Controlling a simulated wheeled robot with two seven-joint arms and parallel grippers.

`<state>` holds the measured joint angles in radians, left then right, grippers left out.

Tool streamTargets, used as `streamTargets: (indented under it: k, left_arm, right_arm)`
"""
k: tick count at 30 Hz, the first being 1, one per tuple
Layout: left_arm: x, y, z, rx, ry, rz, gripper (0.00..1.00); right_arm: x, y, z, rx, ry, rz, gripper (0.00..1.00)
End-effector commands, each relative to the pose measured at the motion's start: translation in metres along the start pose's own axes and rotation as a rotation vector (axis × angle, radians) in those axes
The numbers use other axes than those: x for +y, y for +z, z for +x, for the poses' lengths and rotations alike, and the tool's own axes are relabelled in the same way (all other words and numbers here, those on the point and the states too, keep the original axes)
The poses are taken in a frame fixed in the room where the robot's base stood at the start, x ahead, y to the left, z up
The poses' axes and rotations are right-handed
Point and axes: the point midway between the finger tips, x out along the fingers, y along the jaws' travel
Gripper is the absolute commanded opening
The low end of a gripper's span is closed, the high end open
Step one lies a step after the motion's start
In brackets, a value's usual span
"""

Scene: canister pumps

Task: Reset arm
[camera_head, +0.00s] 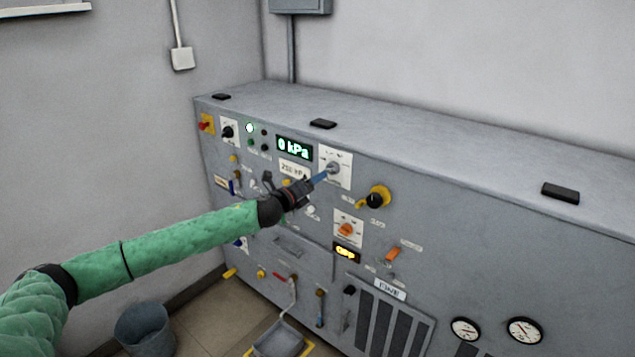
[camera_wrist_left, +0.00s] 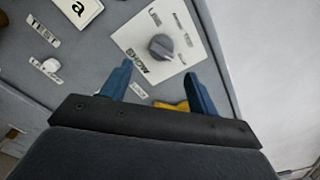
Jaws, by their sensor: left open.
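My left arm, in a green sleeve, reaches in from the left in the head view. My left gripper (camera_head: 319,178) is close in front of the control panel (camera_head: 440,220), just below and left of a grey rotary knob (camera_head: 334,167) on a white plate. In the left wrist view the gripper's two blue fingers (camera_wrist_left: 158,82) are apart with nothing held between them. The grey knob (camera_wrist_left: 161,46) shows beyond the fingertips, apart from them. My right gripper is in neither view.
A display (camera_head: 294,148) reads 0 kPa. A yellow-and-black knob (camera_head: 377,197) and an orange knob (camera_head: 346,230) sit to the right and below. A bucket (camera_head: 146,330) and a grey tray (camera_head: 279,340) are on the floor. Black blocks (camera_head: 561,192) lie on the cabinet top.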

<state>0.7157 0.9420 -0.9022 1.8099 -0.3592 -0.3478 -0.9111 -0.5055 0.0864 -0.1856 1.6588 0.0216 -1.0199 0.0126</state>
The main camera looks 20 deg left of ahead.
Motion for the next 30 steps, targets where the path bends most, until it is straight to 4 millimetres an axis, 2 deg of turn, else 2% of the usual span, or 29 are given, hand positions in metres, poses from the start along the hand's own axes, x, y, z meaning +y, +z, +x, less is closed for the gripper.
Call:
streamTargets:
  k: [17,22,26,30]
  left_arm:
    - [0.0,0.001,-0.001,-0.001,0.0,-0.036,0.6]
    - [0.01,0.008,-0.002,-0.044,0.051,-0.202,0.6]
    - [0.028,0.016,-0.003,-0.103,0.12,-0.371,0.6]
    - [0.047,0.04,-0.004,-0.197,0.185,-0.543,0.6]
  right_arm:
    - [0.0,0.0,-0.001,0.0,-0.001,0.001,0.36]
    - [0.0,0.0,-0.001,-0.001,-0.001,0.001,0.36]
    - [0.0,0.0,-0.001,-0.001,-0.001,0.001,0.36]
    - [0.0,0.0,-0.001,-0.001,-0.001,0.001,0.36]
